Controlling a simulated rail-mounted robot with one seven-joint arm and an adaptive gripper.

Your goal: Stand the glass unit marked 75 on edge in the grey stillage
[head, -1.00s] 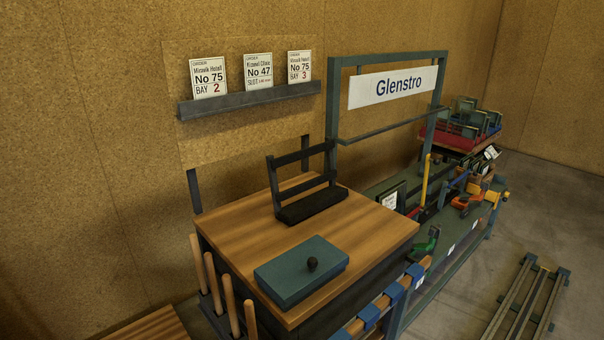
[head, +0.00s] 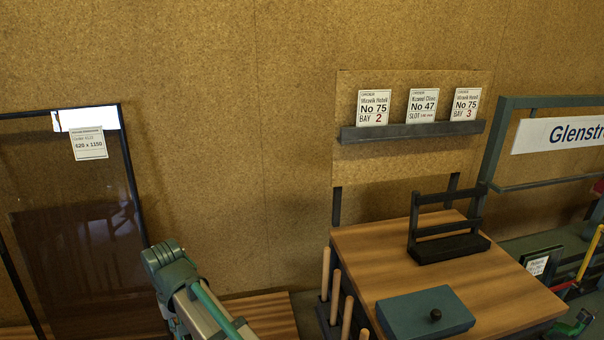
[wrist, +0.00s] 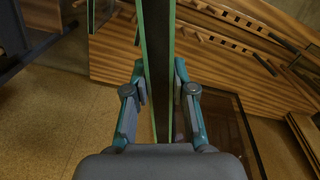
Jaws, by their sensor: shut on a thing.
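In the wrist view my gripper (wrist: 160,88) is shut on a glass unit (wrist: 157,45), seen edge-on with green edges and a dark middle, running up between the fingers. The held unit's marking does not show there. In the head view a dark-edged glass pane (head: 75,235) stands upright at the left, with a label (head: 89,143) reading 620 x 1150. I cannot tell whether this is the held unit. Part of my arm (head: 190,290) shows beside it; the gripper is not visible there. I cannot make out the grey stillage with certainty.
A wooden bench (head: 380,262) stands at the right with a black rack (head: 450,246) and a teal box (head: 425,313). Cards for No 75 and No 47 sit on a wall ledge (head: 412,131). A slatted wooden rack (wrist: 220,55) and another dark-framed pane (wrist: 228,125) show in the wrist view.

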